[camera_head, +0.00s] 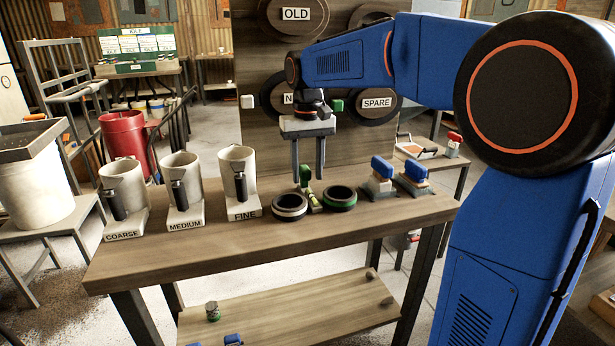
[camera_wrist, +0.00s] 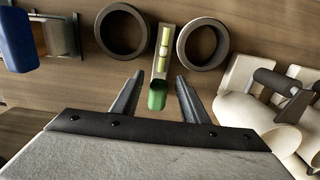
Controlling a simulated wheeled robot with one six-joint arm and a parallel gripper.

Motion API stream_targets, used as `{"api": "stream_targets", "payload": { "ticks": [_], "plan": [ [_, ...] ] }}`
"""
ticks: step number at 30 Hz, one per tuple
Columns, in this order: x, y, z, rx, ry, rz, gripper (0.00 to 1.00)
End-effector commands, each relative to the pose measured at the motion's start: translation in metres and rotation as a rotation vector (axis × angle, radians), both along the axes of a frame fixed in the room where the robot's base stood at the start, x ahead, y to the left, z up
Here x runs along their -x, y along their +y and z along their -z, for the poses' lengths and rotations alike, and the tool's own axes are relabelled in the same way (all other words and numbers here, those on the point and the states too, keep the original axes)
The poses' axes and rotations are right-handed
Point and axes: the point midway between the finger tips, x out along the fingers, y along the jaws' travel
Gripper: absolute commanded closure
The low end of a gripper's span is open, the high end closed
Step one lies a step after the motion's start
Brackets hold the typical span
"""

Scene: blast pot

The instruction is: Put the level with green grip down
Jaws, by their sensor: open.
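The level with green grip (camera_head: 315,204) rests on the wooden workbench between two dark rings, its green grip (camera_head: 305,174) pointing up. The wrist view shows its yellow vials on a pale body (camera_wrist: 165,40) and the green grip (camera_wrist: 157,97) nearer the camera. My gripper (camera_head: 308,179) is open above the bench, its fingers pointing down around the grip area. In the wrist view, the fingers (camera_wrist: 159,77) stand apart on either side of the level, with gaps showing. The level's lower end is partly hidden among the rings in the head view.
The rings, one with a pale band (camera_head: 290,207) and one green-banded (camera_head: 340,199), sit close beside the level. Pale holders marked COARSE (camera_head: 124,228), MEDIUM (camera_head: 185,216) and FINE (camera_head: 243,207) stand left. Two blue-handled tools (camera_head: 381,168) stand right. The bench front (camera_head: 270,238) is clear.

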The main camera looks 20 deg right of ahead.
Motion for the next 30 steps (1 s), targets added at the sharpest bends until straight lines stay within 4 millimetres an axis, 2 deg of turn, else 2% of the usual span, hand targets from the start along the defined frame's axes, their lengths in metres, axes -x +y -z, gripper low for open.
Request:
{"api": "stream_targets", "payload": {
  "ticks": [9, 15, 19, 26, 30],
  "plan": [
    [-0.001, 0.0, -0.062, 0.0, -0.003, 0.0, 0.6],
    [0.0, 0.0, -0.09, 0.0, -0.001, 0.0, 0.6],
    [0.0, 0.0, -0.099, 0.0, -0.001, 0.0, 0.6],
    [0.002, -0.001, -0.103, 0.0, -0.002, 0.0, 0.6],
    [0.021, -0.006, -0.099, -0.003, -0.025, 0.0, 0.6]
  ]
}}
